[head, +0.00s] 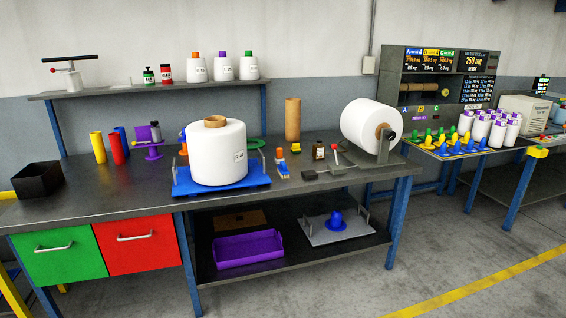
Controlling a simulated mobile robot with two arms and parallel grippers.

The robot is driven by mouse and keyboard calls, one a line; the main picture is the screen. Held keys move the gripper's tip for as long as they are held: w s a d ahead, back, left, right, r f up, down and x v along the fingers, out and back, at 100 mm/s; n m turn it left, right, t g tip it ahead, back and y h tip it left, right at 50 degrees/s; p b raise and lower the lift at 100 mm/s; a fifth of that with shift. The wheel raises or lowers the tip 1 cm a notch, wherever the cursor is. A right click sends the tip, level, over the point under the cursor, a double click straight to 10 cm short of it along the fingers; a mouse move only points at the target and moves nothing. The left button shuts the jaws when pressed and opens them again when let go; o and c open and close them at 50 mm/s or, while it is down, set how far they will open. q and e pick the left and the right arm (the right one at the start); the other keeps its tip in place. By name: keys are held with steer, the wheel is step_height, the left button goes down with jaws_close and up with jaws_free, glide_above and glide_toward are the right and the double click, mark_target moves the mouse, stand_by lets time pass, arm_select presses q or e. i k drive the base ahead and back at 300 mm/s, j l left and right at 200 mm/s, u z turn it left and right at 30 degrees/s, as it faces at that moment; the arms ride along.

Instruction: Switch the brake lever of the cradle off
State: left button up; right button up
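The cradle (385,148) is a dark grey stand at the right end of the workbench. It holds a large white yarn roll (366,122) lying on its side, with a brown core facing right. A thin lever with a red knob (335,146) stands just left of the cradle on a small dark base (338,169). It leans slightly to the left. I take it as the brake lever; no on or off marking is legible. Neither of my grippers is in view.
A big white bobbin (218,143) stands on a blue tray (187,181) mid-bench. The bench front (310,195) is mostly clear.

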mark_target(334, 146)
steer(key=i+j+z, duration=0.1)
steer(key=i+z, duration=0.15)
steer(key=i, duration=0.2)
steer(key=i+j+z, duration=0.25)
steer(key=i, duration=0.15)
steer(key=i+j, duration=0.9)
steer(key=j, duration=0.15)
steer(key=i+j, duration=0.9)
steer(key=j, duration=0.1)
